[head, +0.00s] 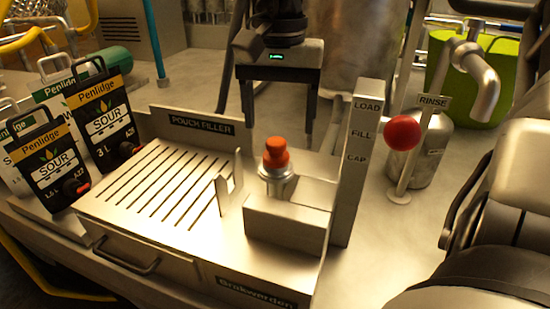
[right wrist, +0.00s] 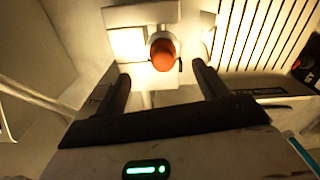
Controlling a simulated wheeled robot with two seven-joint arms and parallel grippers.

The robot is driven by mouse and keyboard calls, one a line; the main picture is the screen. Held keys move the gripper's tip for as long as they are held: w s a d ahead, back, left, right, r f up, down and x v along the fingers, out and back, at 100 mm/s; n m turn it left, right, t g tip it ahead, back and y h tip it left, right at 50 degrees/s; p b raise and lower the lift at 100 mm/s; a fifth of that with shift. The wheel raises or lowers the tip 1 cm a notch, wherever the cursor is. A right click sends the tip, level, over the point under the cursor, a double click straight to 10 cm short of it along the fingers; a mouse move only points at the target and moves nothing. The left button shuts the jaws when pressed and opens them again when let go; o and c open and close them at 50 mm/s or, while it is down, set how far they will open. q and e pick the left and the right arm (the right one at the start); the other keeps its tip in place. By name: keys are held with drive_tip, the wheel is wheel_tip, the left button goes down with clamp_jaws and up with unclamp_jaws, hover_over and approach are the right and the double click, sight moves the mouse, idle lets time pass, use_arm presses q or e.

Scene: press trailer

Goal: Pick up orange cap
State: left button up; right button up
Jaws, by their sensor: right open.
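The orange cap (head: 276,153) sits upright on a metal nozzle on the pouch filler (head: 200,258), beside a raised block. It also shows in the right wrist view (right wrist: 162,54), just beyond the fingertips and roughly between them. My right gripper (head: 279,112) is open and empty, with its two fingers pointing down. In the head view it appears above and behind the cap, apart from it. It also shows in the right wrist view (right wrist: 160,76). My left gripper is not in view.
A post marked LOAD, FILL, CAP (head: 357,160) stands right of the cap. A red ball (head: 403,133) and a metal bottle (head: 430,158) are farther right. The slotted tray (head: 150,190) is bare.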

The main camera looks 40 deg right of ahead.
sight(277, 141)
drive_tip(key=shift+w+f, duration=0.15)
drive_tip(key=shift+f, duration=1.6)
drive_tip(key=shift+w+f, duration=0.1)
drive_tip(key=shift+f, duration=1.6)
drive_tip(key=c, duration=1.1)
